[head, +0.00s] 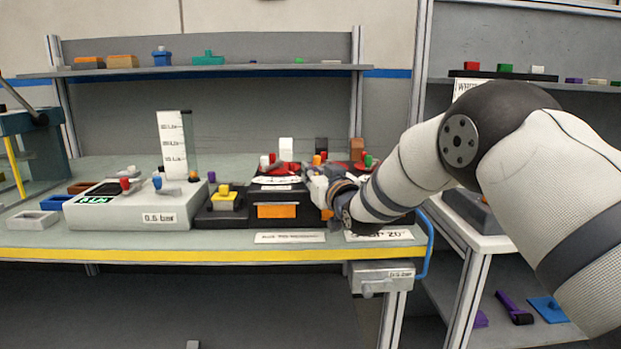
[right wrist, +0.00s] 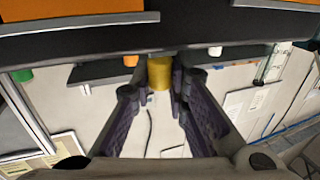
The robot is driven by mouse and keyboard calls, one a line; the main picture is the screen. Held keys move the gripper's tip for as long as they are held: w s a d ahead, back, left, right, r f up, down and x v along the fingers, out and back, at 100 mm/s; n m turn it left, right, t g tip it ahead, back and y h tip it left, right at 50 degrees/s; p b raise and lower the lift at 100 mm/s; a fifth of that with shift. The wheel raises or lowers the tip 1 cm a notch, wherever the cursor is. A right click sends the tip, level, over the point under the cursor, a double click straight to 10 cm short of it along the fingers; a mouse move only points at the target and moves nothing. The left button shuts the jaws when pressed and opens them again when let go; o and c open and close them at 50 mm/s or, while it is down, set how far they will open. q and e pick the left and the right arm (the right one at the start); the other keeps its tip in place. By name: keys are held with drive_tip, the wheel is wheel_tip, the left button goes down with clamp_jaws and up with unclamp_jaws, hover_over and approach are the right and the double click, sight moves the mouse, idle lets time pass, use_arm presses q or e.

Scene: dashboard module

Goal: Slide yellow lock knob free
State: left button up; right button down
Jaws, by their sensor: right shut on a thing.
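The yellow lock knob (right wrist: 160,73) is a short yellow cylinder at the edge of a dark panel, in the upper middle of the right wrist view. My right gripper (right wrist: 157,90) has its two dark pads on either side of the knob, shut on it. In the head view my right gripper (head: 322,192) is at the right end of the black module (head: 262,190) with the orange front panel (head: 277,211). My gripper and arm hide the held knob there. My left gripper is not in view.
A pale box labelled 0.5 bar (head: 110,207) and a small black unit with a yellow block (head: 225,200) stand left of the module. Red, white and green knobs crowd its top. The yellow-edged bench front (head: 150,253) is clear. A grey box (head: 382,277) hangs below the bench edge.

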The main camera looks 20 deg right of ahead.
drive_tip(key=shift+d+f, duration=0.15)
drive_tip(key=shift+d, duration=0.05)
drive_tip(key=c, duration=1.8)
unclamp_jaws()
drive_tip(key=shift+o, duration=1.3)
drive_tip(key=shift+s+d, duration=0.1)
drive_tip(key=shift+d, duration=0.05)
drive_tip(key=shift+s, duration=0.2)
drive_tip(key=s, duration=1.1)
drive_tip(key=shift+s, duration=0.3)
drive_tip(key=shift+d, duration=0.1)
